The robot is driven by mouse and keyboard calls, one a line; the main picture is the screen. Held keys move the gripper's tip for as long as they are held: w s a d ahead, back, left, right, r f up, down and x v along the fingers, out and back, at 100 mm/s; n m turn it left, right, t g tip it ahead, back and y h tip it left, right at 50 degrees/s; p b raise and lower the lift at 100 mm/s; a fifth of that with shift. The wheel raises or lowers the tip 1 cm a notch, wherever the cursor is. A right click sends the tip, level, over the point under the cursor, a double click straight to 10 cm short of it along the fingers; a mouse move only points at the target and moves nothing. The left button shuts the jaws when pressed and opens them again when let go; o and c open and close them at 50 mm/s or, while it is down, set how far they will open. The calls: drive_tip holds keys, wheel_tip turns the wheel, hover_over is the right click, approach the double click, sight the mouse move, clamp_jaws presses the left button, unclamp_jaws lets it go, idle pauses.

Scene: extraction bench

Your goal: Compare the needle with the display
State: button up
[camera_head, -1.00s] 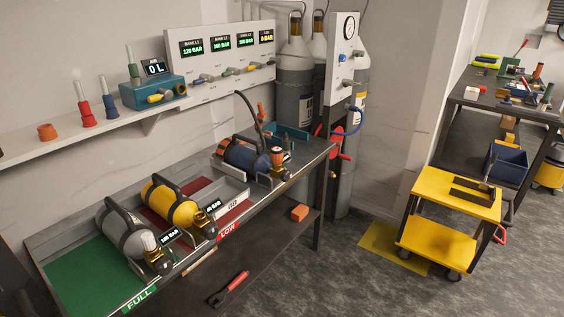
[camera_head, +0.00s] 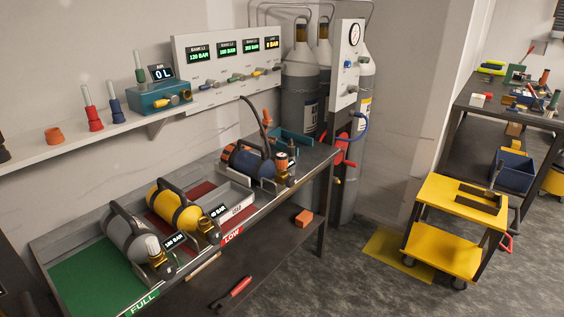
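The round needle gauge (camera_head: 354,35) sits at the top of a white upright panel (camera_head: 344,85) in front of the gas cylinders. Its needle is too small to read. The wall display panel (camera_head: 228,62) carries several small displays. The first green one (camera_head: 199,52) seems to read 120 BAR, the second (camera_head: 227,48) 160 BAR, and the third (camera_head: 251,45) is hard to read. A yellow one (camera_head: 272,43) seems to read 0 BAR. Cylinder displays also show on the bench, one reading about 160 BAR (camera_head: 175,242). My gripper is not in view.
A grey cylinder (camera_head: 131,237) and a yellow one (camera_head: 174,208) lie on the bench's green and red zones. A blue and orange cylinder (camera_head: 247,160) lies at its right end.

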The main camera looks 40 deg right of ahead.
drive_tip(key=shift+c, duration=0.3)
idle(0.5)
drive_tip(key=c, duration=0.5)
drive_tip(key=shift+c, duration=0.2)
